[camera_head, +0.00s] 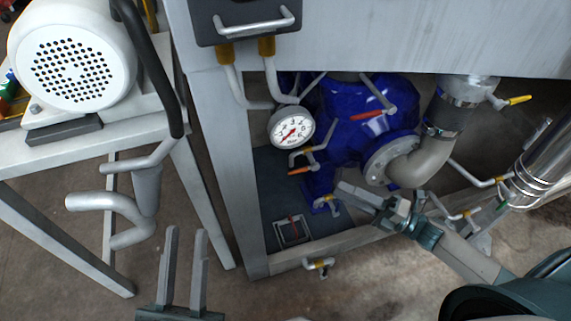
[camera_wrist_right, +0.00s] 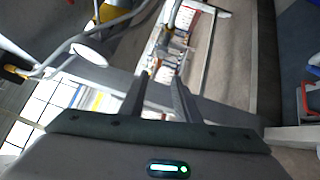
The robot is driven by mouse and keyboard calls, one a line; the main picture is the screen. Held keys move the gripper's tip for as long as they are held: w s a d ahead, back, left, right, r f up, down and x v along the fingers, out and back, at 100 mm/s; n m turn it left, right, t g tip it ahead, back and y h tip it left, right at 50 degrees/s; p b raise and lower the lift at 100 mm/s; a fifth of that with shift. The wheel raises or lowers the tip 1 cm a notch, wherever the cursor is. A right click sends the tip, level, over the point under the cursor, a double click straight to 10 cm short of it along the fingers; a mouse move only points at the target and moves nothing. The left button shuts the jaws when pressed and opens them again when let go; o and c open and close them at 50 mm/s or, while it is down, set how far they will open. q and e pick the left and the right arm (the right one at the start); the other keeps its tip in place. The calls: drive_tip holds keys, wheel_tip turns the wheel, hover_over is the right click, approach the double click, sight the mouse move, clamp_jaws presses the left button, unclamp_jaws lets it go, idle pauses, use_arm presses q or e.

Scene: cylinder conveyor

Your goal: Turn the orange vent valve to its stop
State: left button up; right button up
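A small valve with an orange handle (camera_head: 298,170) sits on a bent pipe just below the white pressure gauge (camera_head: 291,128), left of the blue pump body (camera_head: 345,130). Another valve on top of the blue body has a redder handle (camera_head: 367,115). My right gripper (camera_head: 350,192) reaches in from the lower right, below and right of the orange handle and apart from it. In the right wrist view my right gripper (camera_wrist_right: 160,76) shows two parted fingers with nothing held between them. My left gripper (camera_head: 186,234) is open and empty over the floor at the lower left.
A grey frame post (camera_head: 222,165) stands between my left gripper and the pump bay. A bench with a white motor (camera_head: 75,65) is at left. A beige elbow pipe (camera_head: 425,160) and yellow-handled valves (camera_head: 519,100) crowd the right side.

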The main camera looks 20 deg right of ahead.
sight(303, 170)
drive_tip(key=shift+a, duration=0.15)
